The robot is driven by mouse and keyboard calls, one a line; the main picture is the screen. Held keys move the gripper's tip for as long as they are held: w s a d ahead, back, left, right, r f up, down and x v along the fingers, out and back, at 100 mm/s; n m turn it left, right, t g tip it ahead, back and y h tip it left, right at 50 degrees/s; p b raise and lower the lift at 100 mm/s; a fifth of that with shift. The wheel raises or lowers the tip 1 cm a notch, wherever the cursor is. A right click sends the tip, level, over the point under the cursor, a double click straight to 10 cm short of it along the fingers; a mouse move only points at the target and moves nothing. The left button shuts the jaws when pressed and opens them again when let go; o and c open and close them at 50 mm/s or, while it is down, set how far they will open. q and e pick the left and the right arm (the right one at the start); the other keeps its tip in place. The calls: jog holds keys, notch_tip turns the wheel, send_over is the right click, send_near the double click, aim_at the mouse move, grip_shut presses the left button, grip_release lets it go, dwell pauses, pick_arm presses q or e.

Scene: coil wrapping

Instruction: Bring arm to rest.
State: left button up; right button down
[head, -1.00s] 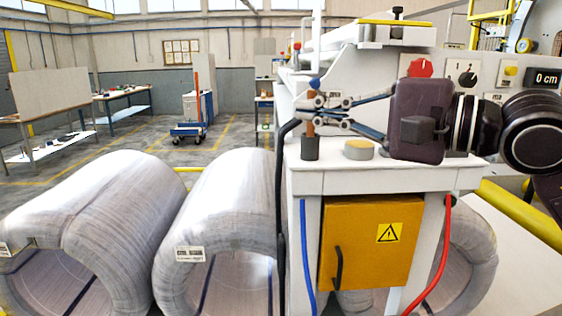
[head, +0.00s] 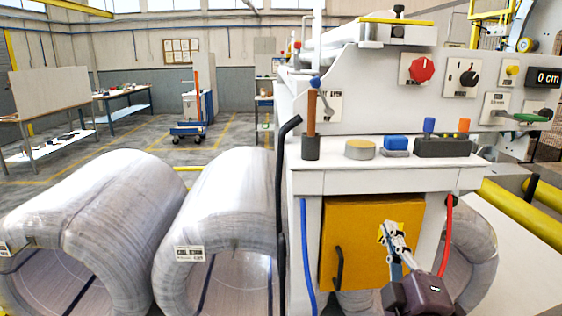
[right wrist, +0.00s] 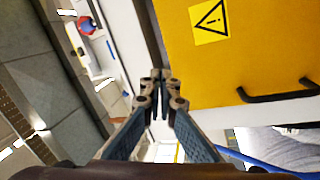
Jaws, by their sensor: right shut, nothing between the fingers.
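My right gripper (head: 393,243) shows low in the head view, in front of the yellow cabinet door. Its fingers point up and are closed together with nothing between them. In the right wrist view its fingertips (right wrist: 161,85) meet near the middle, beside the yellow door (right wrist: 240,60) with its warning triangle. My left gripper is not in view.
The white machine (head: 380,185) bears a brown stick in a dark holder (head: 310,147), a round yellow-topped tin (head: 360,149), a blue block (head: 395,144) and a dark tray. Wrapped coils (head: 100,215) stand at the left. A black handle (head: 338,268) sticks out from the door.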

jog(key=s+d+f+m+g, duration=0.1)
jog(key=s+f+m+g, duration=0.35)
jog(key=f, duration=0.75)
jog(key=s+d+f+m+g, duration=0.25)
jog(key=s+f+g, duration=0.25)
jog(key=f, duration=0.8)
jog(key=s+a+f+m+g+y, duration=0.15)
jog(key=s+f+g, duration=0.25)
jog(key=s+f, duration=0.5)
jog(key=s+a+f+m+g, duration=0.35)
jog(key=s+f, duration=0.25)
jog(key=s, duration=0.6)
notch_tip(320, 180, down, 25)
jog(key=s+g, duration=0.2)
jog(key=s+d+f, duration=0.1)
jog(key=s+f, duration=0.7)
jog(key=s+d+f+n, duration=0.1)
jog(key=s+d+f, duration=0.1)
jog(key=s+f, duration=0.6)
jog(key=shift+s+d+g, duration=0.25)
jog(key=shift+s+g, duration=0.15)
jog(key=shift+f+h, duration=0.1)
jog(key=shift+h, duration=0.15)
